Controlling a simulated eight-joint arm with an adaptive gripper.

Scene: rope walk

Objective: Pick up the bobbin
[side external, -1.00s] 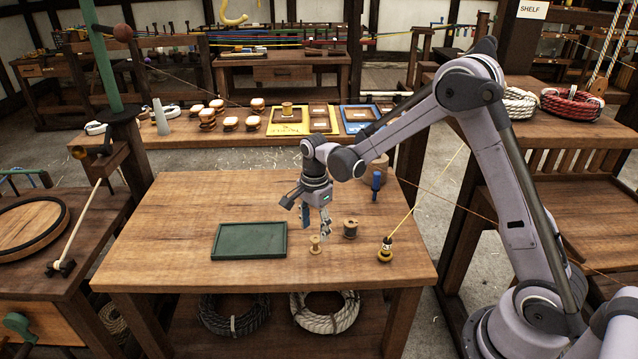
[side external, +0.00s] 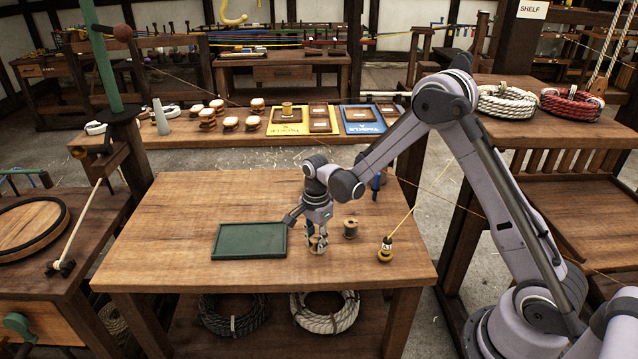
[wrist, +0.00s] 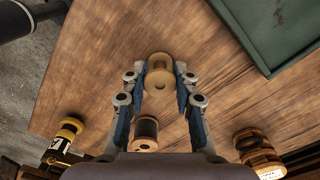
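The bobbin (side external: 317,244) is a small pale wooden spool standing on the wooden table, to the right of the green tray. My gripper (side external: 317,233) is down around it, with a finger on each side. In the wrist view the bobbin (wrist: 159,80) lies between the two fingertips (wrist: 162,80) and close to both. The gripper looks open, and I cannot tell whether either finger touches the bobbin. A second spool with a dark winding (side external: 350,228) stands just to the right, outside the fingers; it also shows in the wrist view (wrist: 145,132).
The green tray (side external: 217,251) lies empty on the left. A yellow-and-black item (side external: 387,248) with a cord rising from it stands at the right. A stacked wooden item (wrist: 258,150) shows at the wrist view's lower right. The table's front is clear.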

